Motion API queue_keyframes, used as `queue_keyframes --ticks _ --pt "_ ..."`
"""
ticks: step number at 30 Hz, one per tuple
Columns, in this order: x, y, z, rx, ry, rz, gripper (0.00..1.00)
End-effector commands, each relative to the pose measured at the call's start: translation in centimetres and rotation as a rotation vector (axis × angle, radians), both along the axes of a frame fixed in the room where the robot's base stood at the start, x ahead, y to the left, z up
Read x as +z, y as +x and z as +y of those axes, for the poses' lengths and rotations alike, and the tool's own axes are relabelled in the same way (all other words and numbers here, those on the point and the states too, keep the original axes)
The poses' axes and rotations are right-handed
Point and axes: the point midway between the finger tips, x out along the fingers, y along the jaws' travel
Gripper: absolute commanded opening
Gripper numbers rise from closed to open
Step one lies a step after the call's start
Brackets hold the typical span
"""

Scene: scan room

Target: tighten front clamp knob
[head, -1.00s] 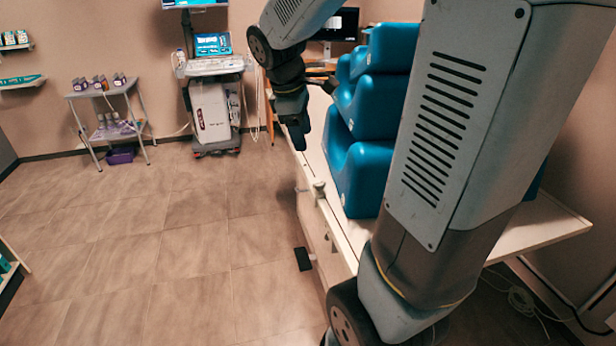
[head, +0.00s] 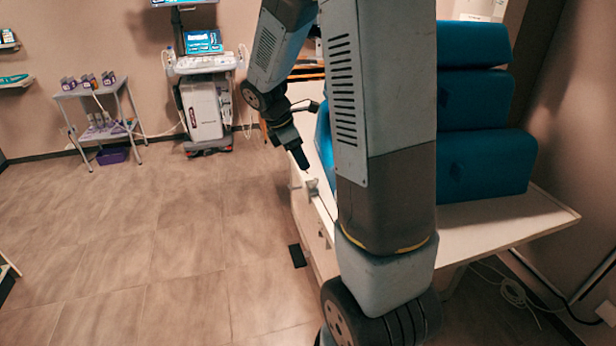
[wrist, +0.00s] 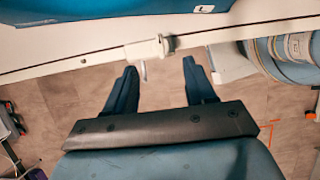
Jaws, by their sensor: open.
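A pale clamp (wrist: 148,48) sits on the rail along the table's edge in the wrist view, with a small pin-like part hanging below it and a dark metallic knob-like piece at its right end. My gripper (wrist: 160,68) is open and empty. Its two dark fingers point toward the rail, one on each side of the clamp's position in the picture. I cannot tell how far the tips are from it. In the head view my gripper (head: 301,160) is just above a small light fitting (head: 313,185) on the table's left edge, probably the same clamp.
Blue stepped cushions (head: 480,160) stand on the white table (head: 500,215). An ultrasound cart (head: 205,105) and a small trolley (head: 100,110) stand at the back wall.

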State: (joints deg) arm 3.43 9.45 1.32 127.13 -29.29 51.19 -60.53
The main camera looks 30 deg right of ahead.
Motion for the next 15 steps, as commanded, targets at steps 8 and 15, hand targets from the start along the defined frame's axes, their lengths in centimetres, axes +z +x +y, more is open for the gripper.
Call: queue_keyframes --ticks 8,15 --pt "-4.5 -0.4 -1.8 0.000 0.000 0.003 0.55" --pt "-6.8 -0.6 -2.8 0.000 -0.001 0.001 0.55"
